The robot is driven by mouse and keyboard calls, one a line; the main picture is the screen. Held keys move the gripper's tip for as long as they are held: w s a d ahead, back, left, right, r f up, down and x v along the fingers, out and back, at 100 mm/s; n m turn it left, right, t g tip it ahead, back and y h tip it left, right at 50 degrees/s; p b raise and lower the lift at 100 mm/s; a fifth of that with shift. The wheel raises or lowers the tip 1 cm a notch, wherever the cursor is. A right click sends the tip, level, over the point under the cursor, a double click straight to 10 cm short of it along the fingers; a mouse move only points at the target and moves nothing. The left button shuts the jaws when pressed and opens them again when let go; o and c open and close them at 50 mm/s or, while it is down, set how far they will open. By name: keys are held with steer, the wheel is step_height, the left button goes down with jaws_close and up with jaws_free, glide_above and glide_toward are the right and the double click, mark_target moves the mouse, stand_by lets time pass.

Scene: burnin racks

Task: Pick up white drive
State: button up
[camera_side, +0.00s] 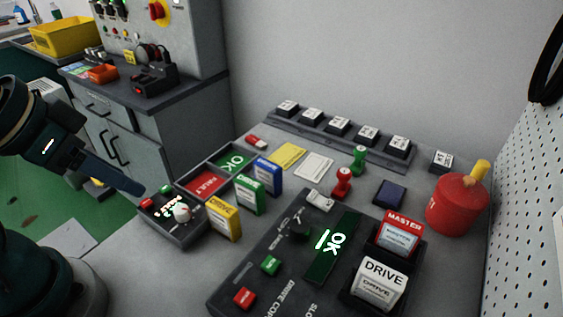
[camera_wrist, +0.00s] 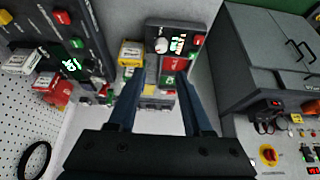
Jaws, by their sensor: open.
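The white drive (camera_side: 378,288) stands in the slot marked DRIVE on the dark copier console (camera_side: 250,262), at the lower right of the side view. In the wrist view the white drive (camera_wrist: 20,62) is at the far left edge. My gripper (camera_side: 138,189) is at the left of the side view, above the small control box and well apart from the white drive. In the wrist view my gripper (camera_wrist: 160,78) has its two blue fingers spread with nothing held between them.
A red master drive (camera_side: 400,232) stands just behind the white drive. Yellow (camera_side: 225,222), green (camera_side: 249,194) and blue (camera_side: 268,176) drives stand left of the console. A control box (camera_side: 175,220) is near my gripper. A red canister (camera_side: 457,205) and pegboard (camera_side: 535,200) are at right.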

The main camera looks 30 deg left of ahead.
steer(key=shift+o, duration=1.2)
